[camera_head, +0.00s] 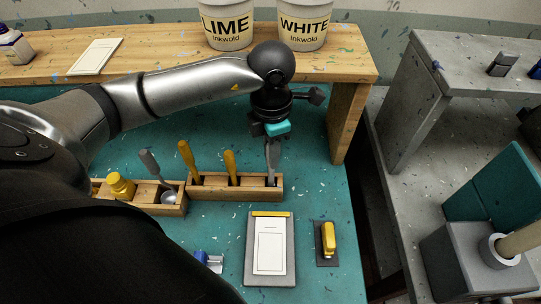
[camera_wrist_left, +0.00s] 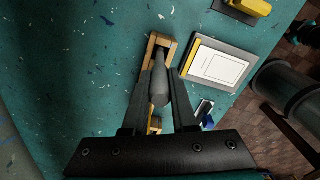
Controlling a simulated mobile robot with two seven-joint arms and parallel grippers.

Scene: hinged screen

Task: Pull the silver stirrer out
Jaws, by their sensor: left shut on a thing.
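The silver stirrer (camera_wrist_left: 160,85) shows its grey handle between the fingers of my left gripper (camera_wrist_left: 156,82) in the left wrist view. My left gripper (camera_head: 272,148) points down over the right end of a wooden rack (camera_head: 207,191) in the head view, shut on the handle. The stirrer's lower part is hidden in the rack's end slot. I cannot tell how deep it sits. Two yellow-handled tools (camera_head: 187,158) stand in the same rack, left of the gripper. My right gripper is not in view.
A second wooden rack (camera_head: 146,203) holds a yellow-topped item (camera_head: 121,186) and a grey-handled tool (camera_head: 149,164). A clipboard (camera_head: 290,260) and a yellow-topped tool (camera_head: 328,238) lie nearer. A wooden shelf (camera_head: 345,80) with paint buckets stands behind. Teal table is clear right of the rack.

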